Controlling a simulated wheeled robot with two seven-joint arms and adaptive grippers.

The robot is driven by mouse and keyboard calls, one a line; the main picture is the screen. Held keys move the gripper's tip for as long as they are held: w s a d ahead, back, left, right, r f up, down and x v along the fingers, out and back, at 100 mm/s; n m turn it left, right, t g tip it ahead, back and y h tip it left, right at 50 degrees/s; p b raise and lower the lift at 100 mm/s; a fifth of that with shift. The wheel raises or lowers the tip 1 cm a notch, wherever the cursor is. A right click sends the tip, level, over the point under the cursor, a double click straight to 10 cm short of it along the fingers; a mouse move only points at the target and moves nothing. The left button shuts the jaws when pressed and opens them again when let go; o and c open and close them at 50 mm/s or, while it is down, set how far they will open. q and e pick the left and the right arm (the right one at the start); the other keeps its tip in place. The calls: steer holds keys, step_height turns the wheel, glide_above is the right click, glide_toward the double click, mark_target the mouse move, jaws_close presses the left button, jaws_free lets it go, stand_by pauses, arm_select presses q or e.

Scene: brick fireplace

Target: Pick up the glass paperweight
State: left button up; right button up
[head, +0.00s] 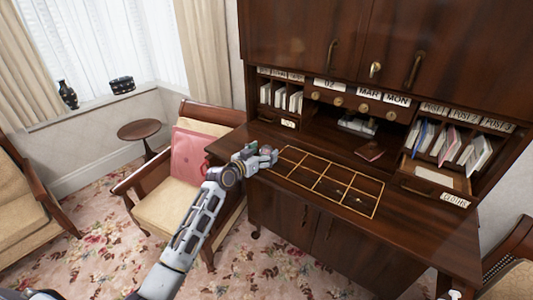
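My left gripper (266,156) is over the left end of the dark wooden desk top (430,228), beside the gold-lined grid (339,193). Its fingers are small in the picture, and I cannot tell whether they are open or shut, or whether they hold anything. I cannot make out a glass paperweight for certain; it may be hidden by the gripper or too small to tell. A few tiny light specks lie in the right cells of the grid.
Pigeonholes hold envelopes (474,152) at right and papers (280,97) at left. A grey metal device (357,125) stands in the middle recess, with a reddish booklet (370,151) before it. A chair with a pink cushion (190,158) stands left of the desk.

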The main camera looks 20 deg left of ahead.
mark_target(263, 151)
arm_select(q)
steer(key=c, duration=1.2)
steer(key=shift+r, duration=0.2)
steer(key=shift+r, duration=4.85)
steer(key=shift+s, duration=0.1)
